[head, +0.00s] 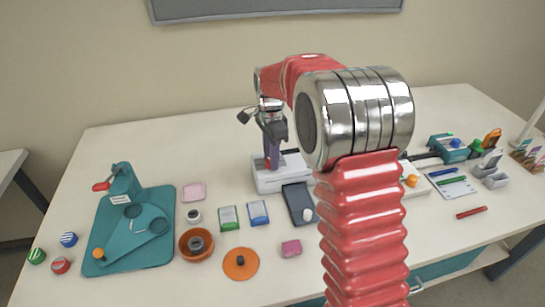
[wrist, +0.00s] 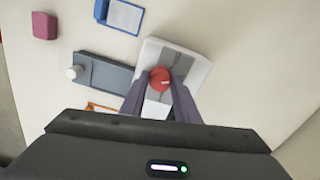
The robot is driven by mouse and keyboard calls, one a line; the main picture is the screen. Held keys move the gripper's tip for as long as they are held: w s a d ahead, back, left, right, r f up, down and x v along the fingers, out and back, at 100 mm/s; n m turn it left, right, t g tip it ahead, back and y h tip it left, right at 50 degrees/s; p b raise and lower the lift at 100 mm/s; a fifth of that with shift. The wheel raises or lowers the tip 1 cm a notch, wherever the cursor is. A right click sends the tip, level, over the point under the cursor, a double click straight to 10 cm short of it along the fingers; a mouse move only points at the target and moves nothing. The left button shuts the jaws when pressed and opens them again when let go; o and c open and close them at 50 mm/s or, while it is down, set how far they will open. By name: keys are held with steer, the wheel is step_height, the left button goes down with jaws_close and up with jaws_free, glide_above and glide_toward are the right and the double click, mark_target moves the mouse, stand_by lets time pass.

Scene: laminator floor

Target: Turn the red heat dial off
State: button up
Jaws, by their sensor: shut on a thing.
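The red heat dial (wrist: 160,79) is a round red knob with a small pale mark on its top. It stands on a white and grey device (wrist: 198,70) in the wrist view. My gripper (wrist: 160,86) is shut on the dial, one dark finger on each side. In the head view my gripper (head: 272,162) points down over the white device (head: 268,184), and only a little red shows by the fingers. The dial's exact setting cannot be read.
A dark slab with a white knob (head: 300,203) lies close beside the device. Blue (head: 258,213) and green (head: 229,218) items, a pink block (head: 291,248) and an orange disc (head: 241,264) lie nearer the front. A teal press (head: 130,230) stands left.

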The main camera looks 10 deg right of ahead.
steer(key=n, duration=0.6)
steer(key=shift+n, duration=0.4)
steer(key=o, duration=1)
steer(key=shift+o, duration=0.2)
steer(key=shift+r, duration=0.15)
step_height(320, 180, up, 14)
steer(key=shift+f, duration=0.25)
steer(key=shift+w+n, duration=0.15)
steer(key=shift+n, duration=0.15)
